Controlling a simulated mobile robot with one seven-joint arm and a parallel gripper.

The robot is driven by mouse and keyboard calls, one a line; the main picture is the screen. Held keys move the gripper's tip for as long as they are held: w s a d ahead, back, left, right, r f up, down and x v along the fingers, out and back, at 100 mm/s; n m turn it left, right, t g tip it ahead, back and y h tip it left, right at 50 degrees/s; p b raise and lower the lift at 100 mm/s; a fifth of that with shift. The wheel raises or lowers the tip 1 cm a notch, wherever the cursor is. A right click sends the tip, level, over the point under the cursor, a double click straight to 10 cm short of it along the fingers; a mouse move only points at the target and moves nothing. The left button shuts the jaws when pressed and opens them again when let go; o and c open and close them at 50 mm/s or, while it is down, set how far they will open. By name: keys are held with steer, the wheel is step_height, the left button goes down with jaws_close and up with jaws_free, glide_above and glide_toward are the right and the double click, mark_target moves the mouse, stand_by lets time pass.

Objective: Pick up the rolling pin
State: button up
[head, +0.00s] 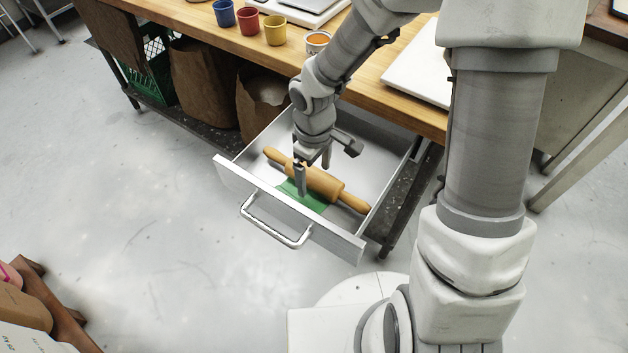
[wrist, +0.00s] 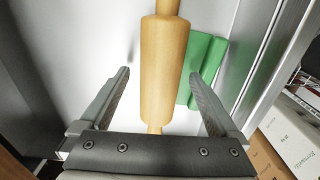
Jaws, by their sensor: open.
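The wooden rolling pin (head: 325,184) lies in an open white drawer (head: 241,175) under the table. A green item (head: 308,197), perhaps a cloth or scraper, lies partly beneath or beside it. In the wrist view the rolling pin (wrist: 165,70) runs up the middle, with the green item (wrist: 203,66) to its right. My gripper (head: 313,178) points down into the drawer over the rolling pin. Its two fingers also show in the wrist view (wrist: 160,93), apart, one on each side of the pin.
The wooden table (head: 200,28) overhangs the drawer's back. Blue (head: 224,13), red (head: 247,20) and yellow (head: 275,29) cups stand on it. The drawer's handle (head: 276,226) faces open floor. Paper sacks (head: 203,90) stand on the shelf below. Boxes (head: 22,300) stand at lower left.

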steer(key=shift+f, duration=0.4)
steer(key=shift+r, duration=0.1)
jaws_close()
